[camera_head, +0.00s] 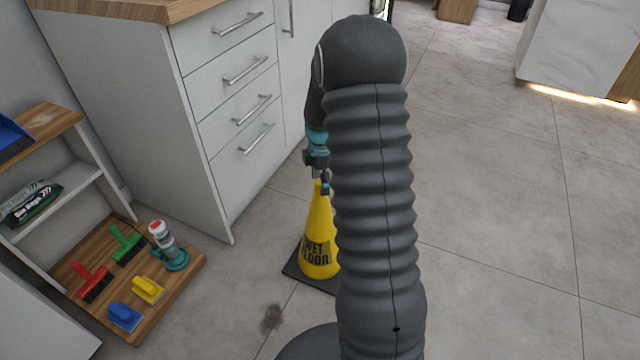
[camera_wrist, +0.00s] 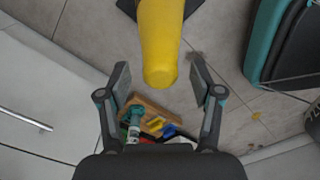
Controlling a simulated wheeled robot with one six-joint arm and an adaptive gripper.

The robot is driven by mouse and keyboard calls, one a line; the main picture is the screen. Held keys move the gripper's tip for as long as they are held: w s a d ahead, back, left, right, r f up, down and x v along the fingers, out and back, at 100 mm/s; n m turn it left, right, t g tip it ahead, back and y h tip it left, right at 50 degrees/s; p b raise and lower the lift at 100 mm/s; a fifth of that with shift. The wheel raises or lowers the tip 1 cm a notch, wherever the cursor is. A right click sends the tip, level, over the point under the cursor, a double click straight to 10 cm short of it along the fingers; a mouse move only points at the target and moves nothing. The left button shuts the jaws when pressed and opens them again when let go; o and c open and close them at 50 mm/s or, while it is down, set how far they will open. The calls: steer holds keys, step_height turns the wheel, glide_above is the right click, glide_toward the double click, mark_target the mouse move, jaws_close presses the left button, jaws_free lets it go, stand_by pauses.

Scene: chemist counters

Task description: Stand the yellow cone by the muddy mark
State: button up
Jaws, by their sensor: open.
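The yellow cone (camera_head: 318,240) with "WET FLOOR" lettering stands upright on its dark square base, in front of the drawer cabinet. My arm hides its right side in the head view. The muddy mark (camera_head: 271,318) is a small brown smudge on the tiles, nearer to me than the cone and apart from it. My gripper (camera_head: 321,184) is at the cone's top. In the wrist view my open gripper (camera_wrist: 160,82) has one finger on each side of the cone's tip (camera_wrist: 160,70), with gaps.
A low wooden shelf (camera_head: 185,280) at left holds red, green, yellow and blue brushes and a teal-and-white bottle. The white drawer cabinet (camera_head: 225,90) stands behind the cone. A small yellowish spot (camera_wrist: 255,116) lies on the floor. Open tiles (camera_head: 490,210) extend to the right.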

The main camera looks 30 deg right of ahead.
steer(key=s+a+r+m+t, duration=0.1)
steer(key=s+a+r+m, duration=0.1)
steer(key=r, duration=0.7)
steer(key=s+a+r+m, duration=0.1)
steer(key=s+a+r, duration=0.1)
steer(key=r, duration=0.7)
steer(key=s+a+r+m+t, duration=0.2)
steer(key=s+a+r+m, duration=0.2)
steer(key=s, duration=0.8)
steer(key=s+a+r+m+t, duration=0.2)
steer(key=s+a+m, duration=0.6)
steer(key=s, duration=0.4)
steer(key=shift+a+r+m+t, duration=0.3)
steer(key=shift+a+r+m, duration=0.1)
steer(key=shift+r+m, duration=0.45)
steer(key=shift+s+r, duration=0.1)
